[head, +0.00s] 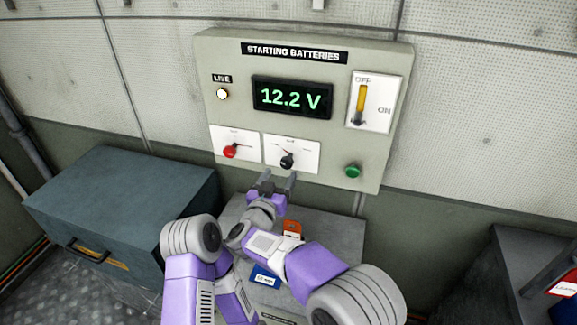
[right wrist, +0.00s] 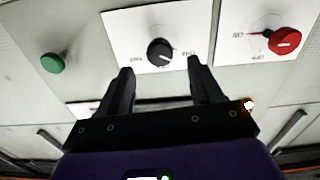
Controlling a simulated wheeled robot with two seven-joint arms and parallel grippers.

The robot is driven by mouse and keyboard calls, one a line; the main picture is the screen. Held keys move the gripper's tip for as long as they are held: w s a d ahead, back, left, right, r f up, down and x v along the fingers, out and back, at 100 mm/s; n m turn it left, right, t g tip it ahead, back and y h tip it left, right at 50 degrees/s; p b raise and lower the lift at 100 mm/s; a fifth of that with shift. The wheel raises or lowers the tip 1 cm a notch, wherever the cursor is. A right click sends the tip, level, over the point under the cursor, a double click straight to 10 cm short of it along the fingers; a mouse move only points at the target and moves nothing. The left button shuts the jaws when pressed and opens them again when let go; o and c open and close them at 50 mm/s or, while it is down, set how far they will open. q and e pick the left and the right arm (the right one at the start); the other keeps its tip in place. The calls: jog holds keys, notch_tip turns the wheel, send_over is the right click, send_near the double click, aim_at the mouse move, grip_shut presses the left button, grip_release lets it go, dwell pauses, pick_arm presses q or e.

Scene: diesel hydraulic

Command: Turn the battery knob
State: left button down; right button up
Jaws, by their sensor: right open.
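The battery panel (head: 225,60), headed "STARTING BATTERIES", is on the wall. A black knob (head: 287,161) sits on a white plate low on it, and a red knob (head: 231,151) sits on the plate to its left. My right gripper (head: 280,178) is open and empty just below the black knob. In the right wrist view, the panel appears upside down; the black knob (right wrist: 159,52) lies centred just beyond the two spread fingertips (right wrist: 159,68), apparently not between them. The red knob (right wrist: 284,41) is at the right there. My left gripper is not seen.
The panel carries a display (head: 291,96) reading 12.2 V, a lit lamp (head: 222,94), a yellow OFF/ON lever (head: 361,102) and a green button (head: 353,171). A grey box (head: 335,232) stands below the panel, and a blue-grey chest (head: 125,195) at left.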

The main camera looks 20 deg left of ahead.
aim_at(286, 164)
jog(key=shift+w+r, duration=0.1)
jog(key=shift+w, duration=0.25)
jog(key=shift+w+d, duration=0.1)
jog(key=shift+w, duration=2.95)
jog(key=c, duration=1)
